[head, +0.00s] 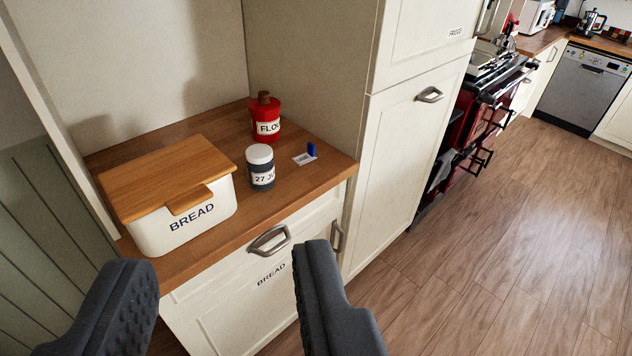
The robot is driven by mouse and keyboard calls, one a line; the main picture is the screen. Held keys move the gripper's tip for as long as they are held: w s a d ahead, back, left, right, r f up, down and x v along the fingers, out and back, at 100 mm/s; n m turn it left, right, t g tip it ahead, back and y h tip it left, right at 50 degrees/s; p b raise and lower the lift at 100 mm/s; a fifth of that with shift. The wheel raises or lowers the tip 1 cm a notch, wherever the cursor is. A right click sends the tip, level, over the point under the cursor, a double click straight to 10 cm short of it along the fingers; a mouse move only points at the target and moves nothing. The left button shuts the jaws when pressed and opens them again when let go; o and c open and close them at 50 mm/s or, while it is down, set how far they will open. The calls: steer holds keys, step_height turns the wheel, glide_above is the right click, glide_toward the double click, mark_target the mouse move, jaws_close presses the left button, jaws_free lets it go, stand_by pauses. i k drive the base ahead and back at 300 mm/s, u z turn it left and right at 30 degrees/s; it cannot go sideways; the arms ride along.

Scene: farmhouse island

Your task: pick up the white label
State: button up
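A small white label (301,160) with dark print lies flat on the wooden counter, right of the dark jar. A small blue object (311,149) stands at its right edge; I cannot tell whether it rests on the label or just behind it. My gripper (215,270) is open and empty, its two dark fingers wide apart in the lower part of the picture. It is in front of the counter, nearer to me than the label, and does not touch it.
On the counter stand a white bread bin (190,222) with a wooden lid, a dark jar (261,172) with a white lid, and a red canister (266,120). A tall cream cabinet (395,165) walls the right side. Wooden floor (510,230) lies open at right.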

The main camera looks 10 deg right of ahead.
mark_target(308, 156)
steer(key=z, duration=0.05)
steer(key=k, duration=0.3)
steer(key=z, duration=1.75)
steer(key=i, duration=1.4)
steer(key=u, duration=1.9)
steer(key=i, duration=1)
steer(key=z, duration=0.1)
